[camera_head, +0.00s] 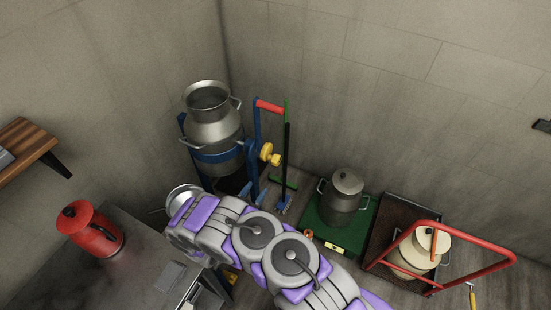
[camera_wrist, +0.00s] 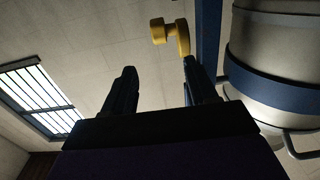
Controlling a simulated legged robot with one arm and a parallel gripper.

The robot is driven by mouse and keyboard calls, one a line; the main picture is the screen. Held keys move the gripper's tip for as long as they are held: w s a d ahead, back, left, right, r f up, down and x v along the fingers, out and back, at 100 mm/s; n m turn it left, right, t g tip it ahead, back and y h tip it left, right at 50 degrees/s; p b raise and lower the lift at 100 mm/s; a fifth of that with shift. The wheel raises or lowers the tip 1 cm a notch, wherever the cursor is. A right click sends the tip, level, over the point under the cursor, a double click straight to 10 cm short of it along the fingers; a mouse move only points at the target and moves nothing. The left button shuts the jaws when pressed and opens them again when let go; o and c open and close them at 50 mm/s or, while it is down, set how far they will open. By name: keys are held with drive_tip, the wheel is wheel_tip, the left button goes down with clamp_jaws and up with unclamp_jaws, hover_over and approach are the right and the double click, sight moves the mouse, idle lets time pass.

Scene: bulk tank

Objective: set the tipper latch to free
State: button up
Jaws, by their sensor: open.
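The tipper is a blue frame (camera_head: 257,150) holding a metal milk can (camera_head: 213,125) in a blue band, in the back corner. A yellow knob (camera_head: 268,152), which looks like the latch, sits on the right side of the frame. In the wrist view the yellow knob (camera_wrist: 171,36) shows beyond the fingertips, beside a blue post (camera_wrist: 208,45), with the can (camera_wrist: 275,65) to the right. My gripper (camera_wrist: 160,78) is open and empty, pointing toward the knob and apart from it. In the head view my arm hides the gripper. The latch's setting cannot be told.
A grey table (camera_head: 130,265) with a red jug (camera_head: 90,230) stands at left. A red-handled cart (camera_head: 462,266) with a cream can is at right. A green-and-black broom (camera_head: 287,150) stands by the frame.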

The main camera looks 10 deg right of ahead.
sight(273, 162)
drive_tip(key=b+x, duration=0.3)
drive_tip(key=x, duration=1.4)
drive_tip(key=shift+w+d+b, duration=0.15)
drive_tip(key=shift+b, duration=0.25)
drive_tip(key=c, duration=1)
drive_tip(key=shift+o, duration=0.2)
drive_tip(key=shift+r+g+p, duration=0.25)
drive_tip(key=shift+g+p, duration=0.05)
drive_tip(key=shift+p, duration=0.3)
drive_tip(key=shift+r+g+y+p, duration=0.1)
drive_tip(key=shift+g+y+p, duration=0.35)
drive_tip(key=shift+p, duration=0.55)
drive_tip(key=shift+f+g+y+p, duration=0.35)
drive_tip(key=shift+g+y+p, duration=0.1)
drive_tip(key=shift+g+p, duration=0.1)
drive_tip(key=o, duration=1)
drive_tip(key=shift+c, duration=0.2)
